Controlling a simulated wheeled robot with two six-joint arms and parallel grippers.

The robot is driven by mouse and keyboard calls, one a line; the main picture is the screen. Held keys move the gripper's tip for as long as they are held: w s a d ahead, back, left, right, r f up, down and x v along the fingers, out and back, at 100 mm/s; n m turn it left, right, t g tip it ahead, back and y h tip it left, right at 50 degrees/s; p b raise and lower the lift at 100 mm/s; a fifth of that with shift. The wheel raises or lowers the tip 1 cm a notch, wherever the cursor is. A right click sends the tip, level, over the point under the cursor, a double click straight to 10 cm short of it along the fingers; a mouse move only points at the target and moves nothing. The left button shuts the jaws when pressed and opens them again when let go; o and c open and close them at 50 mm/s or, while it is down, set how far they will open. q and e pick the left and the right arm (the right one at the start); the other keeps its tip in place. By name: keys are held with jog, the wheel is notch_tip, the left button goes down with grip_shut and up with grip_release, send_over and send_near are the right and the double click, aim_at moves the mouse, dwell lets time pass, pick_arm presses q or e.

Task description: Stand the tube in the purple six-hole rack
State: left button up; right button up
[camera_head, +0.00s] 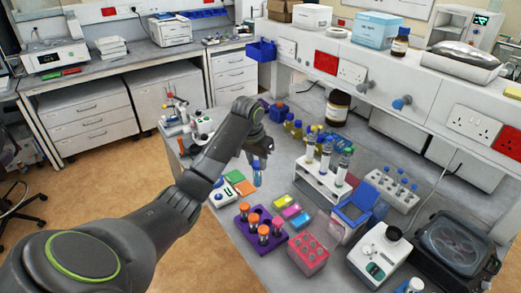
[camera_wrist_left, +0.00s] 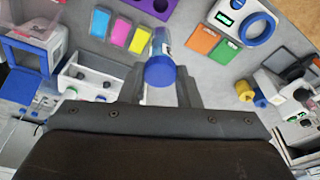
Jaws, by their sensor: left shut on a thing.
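The tube (camera_head: 257,172) is clear blue and hangs upright from my left gripper (camera_head: 258,155), above the bench. In the left wrist view its blue cap (camera_wrist_left: 160,71) sits between the two fingers of the left gripper (camera_wrist_left: 160,92), which is shut on it. The purple six-hole rack (camera_head: 243,233) stands on the bench below and slightly right of the tube in the head view, apart from it. Several orange-capped tubes (camera_head: 263,231) stand in it. The rack's edge (camera_wrist_left: 150,8) shows at the top of the left wrist view. My right gripper is not in view.
A pink rack (camera_head: 308,257) stands right of the purple one. Coloured cards (camera_head: 291,211), a white rack with tall tubes (camera_head: 318,183) and a blue-and-white box (camera_head: 352,214) are close by. A small white device (camera_head: 220,196) with orange and green cards lies left.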

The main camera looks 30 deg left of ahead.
aim_at(257, 186)
pick_arm(q)
jog(key=shift+d+f, duration=0.1)
jog(key=shift+f, duration=0.25)
jog(key=shift+s+d+f, duration=0.1)
jog(key=shift+f, duration=0.5)
jog(key=shift+f+b, duration=0.65)
jog(key=shift+f, duration=1.75)
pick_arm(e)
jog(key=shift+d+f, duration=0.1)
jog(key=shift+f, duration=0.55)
